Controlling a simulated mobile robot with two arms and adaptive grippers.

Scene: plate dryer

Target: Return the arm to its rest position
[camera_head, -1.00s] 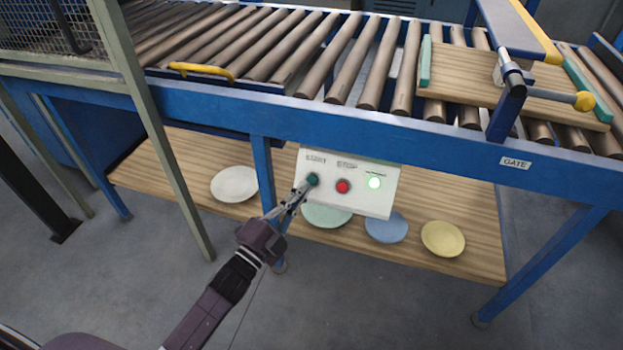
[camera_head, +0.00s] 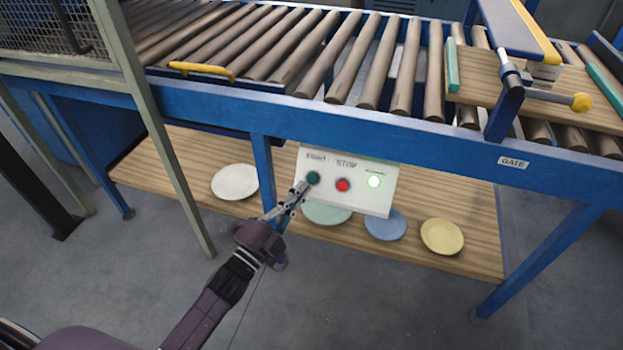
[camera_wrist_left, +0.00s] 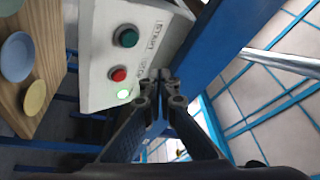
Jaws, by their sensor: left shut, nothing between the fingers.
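My left gripper (camera_head: 302,186) is shut and empty, its tips close to the green START button (camera_head: 313,178) on the white control panel (camera_head: 358,196). In the head view I cannot tell whether the tips touch the panel. The red STOP button (camera_head: 343,185) and a lit green lamp (camera_head: 374,181) are on the same panel. My right gripper is not in view.
A blue roller conveyor frame (camera_head: 350,124) runs above the panel. A wooden shelf (camera_head: 470,215) below holds several plates. A grey-green post (camera_head: 165,150) stands left of my arm. A wooden board (camera_head: 480,75) lies on the rollers at right. Open floor is in front.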

